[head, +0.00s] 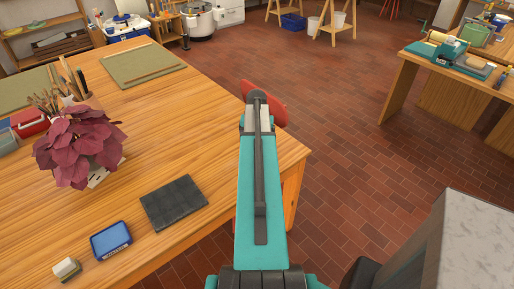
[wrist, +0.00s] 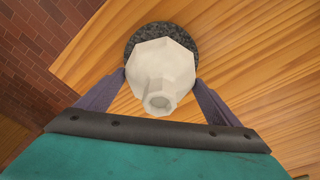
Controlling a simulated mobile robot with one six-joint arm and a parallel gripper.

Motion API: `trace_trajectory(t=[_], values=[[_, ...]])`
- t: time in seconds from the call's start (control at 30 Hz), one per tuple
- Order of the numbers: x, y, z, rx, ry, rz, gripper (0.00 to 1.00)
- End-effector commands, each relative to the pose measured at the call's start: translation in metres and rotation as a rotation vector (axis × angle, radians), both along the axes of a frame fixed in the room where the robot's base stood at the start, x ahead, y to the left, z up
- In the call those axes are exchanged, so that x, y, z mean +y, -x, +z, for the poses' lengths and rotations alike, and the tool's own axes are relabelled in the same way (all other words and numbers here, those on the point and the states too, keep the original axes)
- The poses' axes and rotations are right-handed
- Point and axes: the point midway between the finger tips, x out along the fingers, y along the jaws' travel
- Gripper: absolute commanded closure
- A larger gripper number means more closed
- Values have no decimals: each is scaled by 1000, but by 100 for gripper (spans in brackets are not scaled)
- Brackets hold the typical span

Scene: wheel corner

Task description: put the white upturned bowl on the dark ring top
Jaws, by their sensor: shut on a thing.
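The white upturned bowl (wrist: 160,66) shows in the wrist view, its foot ring facing the camera. My gripper (wrist: 160,78) is shut on it, with one purple-grey finger on each side. Behind the bowl is a dark speckled round top (wrist: 190,36), which I take for the dark ring top; the bowl covers most of it. I cannot tell whether the bowl touches it or is held above it. In the head view my arm hides the bowl, the ring top and my gripper.
The wooden table (head: 150,120) carries a dark slab (head: 173,203), a blue tray (head: 110,240), a small sponge-like block (head: 66,268) and a red-leaved plant (head: 80,145). A red thing (head: 270,105) shows beyond my arm. Brick floor (head: 340,120) is open to the right.

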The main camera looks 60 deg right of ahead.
Motion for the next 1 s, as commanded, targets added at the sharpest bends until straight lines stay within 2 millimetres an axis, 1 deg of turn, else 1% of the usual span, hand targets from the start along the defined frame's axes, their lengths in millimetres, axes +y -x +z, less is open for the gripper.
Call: trace_trajectory(t=[0.4,0.87,0.9,0.97,1.0], values=[[0,0,-29,0,-1,-1,31],[0,0,-35,0,0,-1,31],[0,0,-34,0,0,-1,9],[0,0,-34,0,0,-1,0],[0,0,-34,0,0,-1,0]])
